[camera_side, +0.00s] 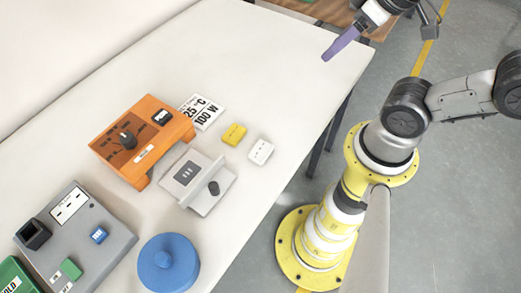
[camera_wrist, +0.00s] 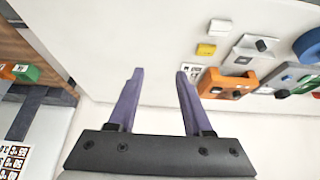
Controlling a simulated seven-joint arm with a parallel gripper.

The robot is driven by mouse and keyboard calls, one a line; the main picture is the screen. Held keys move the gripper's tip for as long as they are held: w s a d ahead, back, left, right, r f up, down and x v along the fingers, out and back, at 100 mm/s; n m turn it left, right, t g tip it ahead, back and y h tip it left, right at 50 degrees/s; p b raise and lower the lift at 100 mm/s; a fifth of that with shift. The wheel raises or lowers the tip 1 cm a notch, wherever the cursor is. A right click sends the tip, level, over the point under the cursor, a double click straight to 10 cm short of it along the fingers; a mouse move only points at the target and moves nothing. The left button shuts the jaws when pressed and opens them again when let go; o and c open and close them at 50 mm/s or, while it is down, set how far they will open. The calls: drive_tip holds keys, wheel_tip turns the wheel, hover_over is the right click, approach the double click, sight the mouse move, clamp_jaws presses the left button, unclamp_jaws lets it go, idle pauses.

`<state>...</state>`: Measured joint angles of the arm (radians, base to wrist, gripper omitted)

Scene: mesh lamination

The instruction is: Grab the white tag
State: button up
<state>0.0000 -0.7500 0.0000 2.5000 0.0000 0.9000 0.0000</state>
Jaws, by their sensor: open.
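A small white tag (camera_side: 260,151) lies flat on the white table, to the right of a yellow tag (camera_side: 234,134). In the wrist view the white tag (camera_wrist: 219,27) is at the upper right, above the yellow tag (camera_wrist: 206,50). My gripper (camera_side: 340,43) is high at the upper right in the side view, near the table's far right corner and well away from the white tag. In the wrist view its two purple fingers (camera_wrist: 160,72) are apart with nothing between them.
An orange box (camera_side: 142,140), a grey bracket (camera_side: 196,180) and a printed card (camera_side: 201,111) stand near the tags. A grey panel (camera_side: 103,243) and a blue round lid (camera_side: 168,264) are nearer the front. The table's far part (camera_side: 260,50) is clear.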

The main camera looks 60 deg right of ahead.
idle(0.4)
drive_tip(key=o, duration=0.6)
drive_tip(key=shift+c, duration=0.2)
